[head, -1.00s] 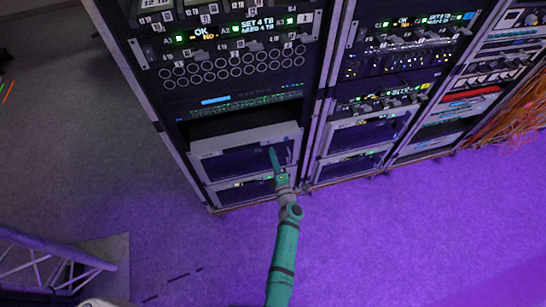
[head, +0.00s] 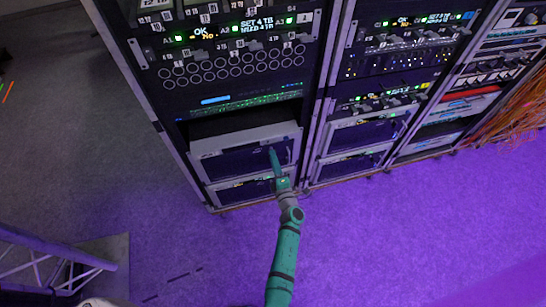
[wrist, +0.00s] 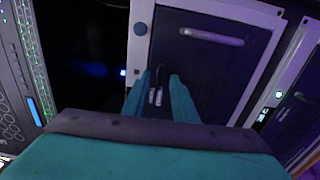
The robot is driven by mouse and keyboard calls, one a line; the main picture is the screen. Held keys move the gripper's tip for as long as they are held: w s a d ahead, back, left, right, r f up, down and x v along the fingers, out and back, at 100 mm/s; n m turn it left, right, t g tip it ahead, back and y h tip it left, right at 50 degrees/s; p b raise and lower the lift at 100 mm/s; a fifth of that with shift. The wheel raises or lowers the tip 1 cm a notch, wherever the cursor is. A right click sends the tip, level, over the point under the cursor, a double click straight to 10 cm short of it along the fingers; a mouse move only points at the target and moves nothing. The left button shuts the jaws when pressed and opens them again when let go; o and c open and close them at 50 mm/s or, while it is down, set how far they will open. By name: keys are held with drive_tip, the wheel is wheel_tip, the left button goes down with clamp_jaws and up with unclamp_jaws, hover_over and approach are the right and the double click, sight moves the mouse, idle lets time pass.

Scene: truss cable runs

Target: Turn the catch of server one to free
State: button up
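The server (head: 225,162) with a grey frame and dark front sits low in the left rack, below an open dark gap. In the wrist view its dark front panel (wrist: 215,72) shows with a pale bar handle. I cannot read a label naming it server one. My gripper (head: 271,151) is at the right part of this front. In the wrist view my gripper (wrist: 160,82) has its two teal fingers apart. A small dark catch with white marks (wrist: 155,96) shows between them. I cannot tell whether either finger touches it. The fingers partly cover the panel.
A similar unit (head: 240,190) lies directly below. A second rack (head: 365,130) with like units stands to the right. Orange cables (head: 515,110) hang at the far right. A truss piece (head: 50,262) stands at lower left. The carpet in front of the racks is clear.

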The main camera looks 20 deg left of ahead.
drive_tip(key=v, duration=0.9)
drive_tip(key=shift+d, duration=0.1)
drive_tip(key=s+d+r+m+h, duration=0.3)
drive_tip(key=s+r+m, duration=0.3)
drive_tip(key=s, duration=0.6)
drive_tip(key=s+d+r+m+h, duration=0.3)
drive_tip(key=s+d+r+m, duration=0.3)
drive_tip(key=s+m, duration=0.4)
drive_tip(key=s+d+r+m+h, duration=0.4)
drive_tip(key=s+r+m, duration=0.4)
drive_tip(key=s, duration=0.6)
drive_tip(key=shift+d+m, duration=0.35)
drive_tip(key=shift+m, duration=0.15)
